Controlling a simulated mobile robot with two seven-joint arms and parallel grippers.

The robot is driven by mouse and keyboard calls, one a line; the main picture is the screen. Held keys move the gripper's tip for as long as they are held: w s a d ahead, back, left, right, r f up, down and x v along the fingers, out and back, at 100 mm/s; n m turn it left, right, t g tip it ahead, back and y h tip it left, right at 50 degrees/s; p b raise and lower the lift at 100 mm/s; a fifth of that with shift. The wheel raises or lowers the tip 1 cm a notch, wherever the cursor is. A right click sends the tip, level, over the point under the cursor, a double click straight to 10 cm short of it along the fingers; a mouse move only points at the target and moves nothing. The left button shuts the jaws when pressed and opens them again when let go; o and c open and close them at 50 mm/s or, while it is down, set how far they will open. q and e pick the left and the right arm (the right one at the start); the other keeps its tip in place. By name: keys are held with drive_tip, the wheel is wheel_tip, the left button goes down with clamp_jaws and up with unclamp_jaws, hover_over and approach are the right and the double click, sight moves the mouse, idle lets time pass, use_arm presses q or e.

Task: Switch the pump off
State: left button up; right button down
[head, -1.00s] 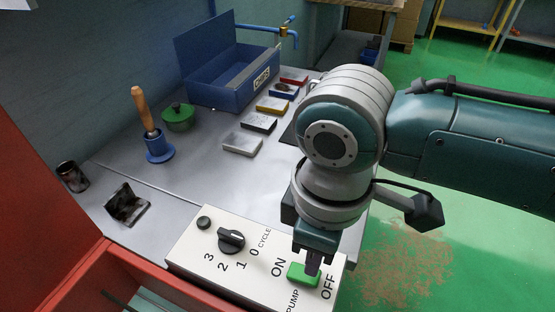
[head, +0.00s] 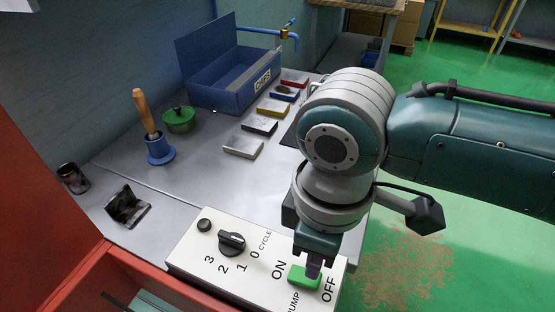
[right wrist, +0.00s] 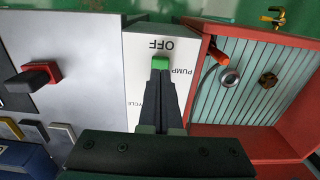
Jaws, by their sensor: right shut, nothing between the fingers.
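The control panel (head: 200,262) is a white box at the front of the cart, marked PUMP with ON and OFF, and CYCLE with numbers. The green pump switch (head: 298,280) is a rocker between ON and OFF. My right gripper (head: 313,274) is shut and empty, with its fingertips at the switch, on the side towards OFF. In the right wrist view the shut fingers (right wrist: 161,82) reach to the green switch (right wrist: 160,63) and hide part of it. I cannot tell whether they touch it. The left gripper is not in view.
A black cycle knob (head: 231,241) is on the same panel. A blue box (head: 225,95), several small coloured blocks, a green pot (head: 179,119) and a wooden-handled tool (head: 147,115) stand farther back. A red drawer (head: 100,285) lies at front left.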

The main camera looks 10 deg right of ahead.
idle(0.4)
drive_tip(key=shift+f+b, duration=0.35)
drive_tip(key=shift+f, duration=0.15)
idle(0.3)
drive_tip(key=shift+f+b, duration=0.5)
drive_tip(key=shift+f, duration=0.25)
wheel_tip(320, 180, up, 7)
drive_tip(key=p, duration=0.8)
drive_tip(key=shift+r, duration=0.1)
idle(0.6)
